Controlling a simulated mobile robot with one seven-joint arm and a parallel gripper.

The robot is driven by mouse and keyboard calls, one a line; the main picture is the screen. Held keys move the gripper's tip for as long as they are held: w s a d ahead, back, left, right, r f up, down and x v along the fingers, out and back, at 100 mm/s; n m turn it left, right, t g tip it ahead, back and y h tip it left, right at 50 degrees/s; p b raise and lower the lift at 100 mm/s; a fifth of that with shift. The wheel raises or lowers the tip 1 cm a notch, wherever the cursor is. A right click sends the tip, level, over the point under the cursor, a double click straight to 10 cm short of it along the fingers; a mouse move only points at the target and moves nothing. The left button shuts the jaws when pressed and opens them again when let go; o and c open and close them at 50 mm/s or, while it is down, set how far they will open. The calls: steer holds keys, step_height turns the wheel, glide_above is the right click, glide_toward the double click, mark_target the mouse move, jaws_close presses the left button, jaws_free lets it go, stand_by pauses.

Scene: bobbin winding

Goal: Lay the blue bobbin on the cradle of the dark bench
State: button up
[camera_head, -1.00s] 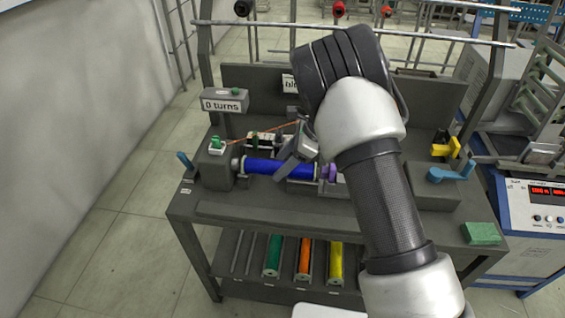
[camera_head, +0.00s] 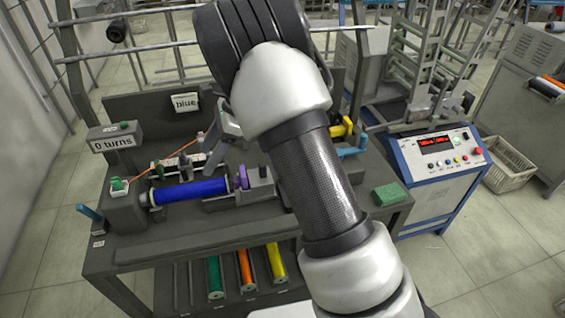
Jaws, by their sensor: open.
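The blue bobbin (camera_head: 190,192) lies level on the dark bench (camera_head: 150,246), between the grey block at the left and the purple disc (camera_head: 242,176) at the right. It appears to rest on the cradle, which is mostly hidden beneath it. My gripper (camera_head: 207,166) is just behind and above the bobbin's right half, its jaws apart from it. It looks open and empty, though my arm hides part of it.
Green, orange and yellow bobbins (camera_head: 246,268) lie on the lower shelf. A "0 turns" box (camera_head: 112,140) and a "blue" sign (camera_head: 186,102) stand at the back. A green block (camera_head: 390,194) sits at the bench's right end, beside a blue-white instrument (camera_head: 440,160).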

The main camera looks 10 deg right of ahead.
steer(key=s+d+r+n+t+h, duration=0.1)
steer(key=s+d+r+n+t, duration=0.1)
steer(key=s+d+r+n, duration=0.45)
steer(key=s+d+r+n+t+h, duration=0.15)
steer(key=s+d+r+n, duration=0.25)
steer(key=s+d+r, duration=0.55)
steer(key=s+d+n+t+h, duration=0.1)
steer(key=s+d+n+h, duration=0.1)
steer(key=s, duration=0.4)
steer(key=s+d+r+n+t+h, duration=0.1)
steer(key=s+d+n+h, duration=0.1)
steer(key=s+n, duration=0.2)
steer(key=s, duration=0.3)
steer(key=shift+d+r, duration=0.2)
steer(key=shift+r, duration=0.1)
